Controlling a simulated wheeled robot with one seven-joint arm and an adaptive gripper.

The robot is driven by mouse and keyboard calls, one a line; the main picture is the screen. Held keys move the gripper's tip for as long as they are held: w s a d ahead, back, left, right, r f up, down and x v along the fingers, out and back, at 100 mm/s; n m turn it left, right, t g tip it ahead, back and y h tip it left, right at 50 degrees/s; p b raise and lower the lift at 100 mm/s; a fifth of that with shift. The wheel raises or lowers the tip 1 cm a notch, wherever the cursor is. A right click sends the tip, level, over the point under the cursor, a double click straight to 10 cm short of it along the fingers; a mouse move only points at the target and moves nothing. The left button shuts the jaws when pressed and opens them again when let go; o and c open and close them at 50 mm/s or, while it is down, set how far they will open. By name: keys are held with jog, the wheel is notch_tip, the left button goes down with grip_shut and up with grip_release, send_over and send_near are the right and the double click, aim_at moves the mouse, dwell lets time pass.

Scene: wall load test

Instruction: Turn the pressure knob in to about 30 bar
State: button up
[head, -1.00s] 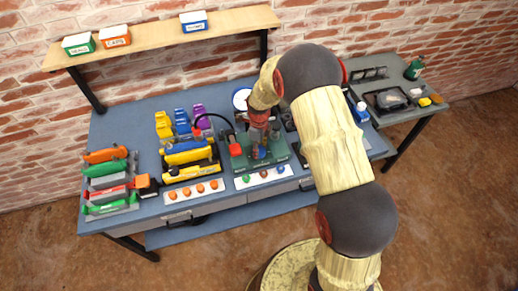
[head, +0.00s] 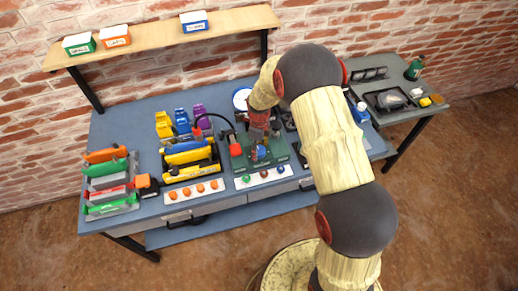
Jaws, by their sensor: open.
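A green-based unit (head: 240,162) stands at the middle of the blue-grey bench. A blue round part (head: 261,153) shows on it, perhaps the pressure knob; it is too small to be sure. A white-faced round gauge (head: 241,98) with a blue rim stands behind it; its reading cannot be made out. My gripper (head: 258,144) points down over the green unit, open, with its tips close above or around the blue part. Whether they touch it cannot be told. My wrist and arm hide part of the unit and the bench to its right.
Yellow and blue tools (head: 190,160) fill a rack to the left. A strip with coloured buttons (head: 264,177) lies in front. A side table (head: 440,92) stands right.

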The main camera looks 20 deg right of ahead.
aim_at(259, 150)
notch_tip(259, 150, up, 12)
dwell(0.7)
dwell(0.7)
